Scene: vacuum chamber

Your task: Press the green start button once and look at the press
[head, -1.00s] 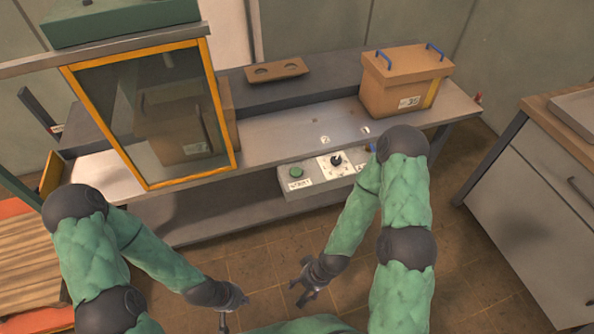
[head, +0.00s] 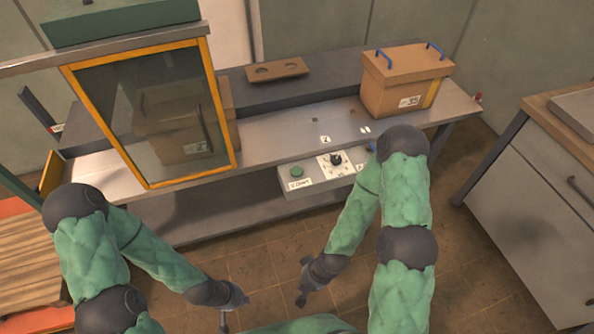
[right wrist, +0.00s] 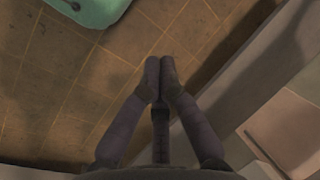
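The green start button (head: 297,171) sits on a light control panel (head: 318,182) that juts out under the front edge of the bench. A small label is in front of the button. My right gripper (head: 302,300) is shut and empty, well below and in front of the panel. In the right wrist view its two fingertips (right wrist: 160,72) meet, with floor behind them; the button cannot be made out there. My left gripper (head: 235,314) looks open and empty, low at the bottom of the head view. Neither gripper touches the panel.
A black knob (head: 336,159) on a white plate is right of the button. A yellow-framed glass door (head: 233,150) stands to the left. A brown box with blue handles (head: 400,85) is on the bench (head: 285,135). A grey cabinet (head: 530,190) stands right. Floor before the bench is clear.

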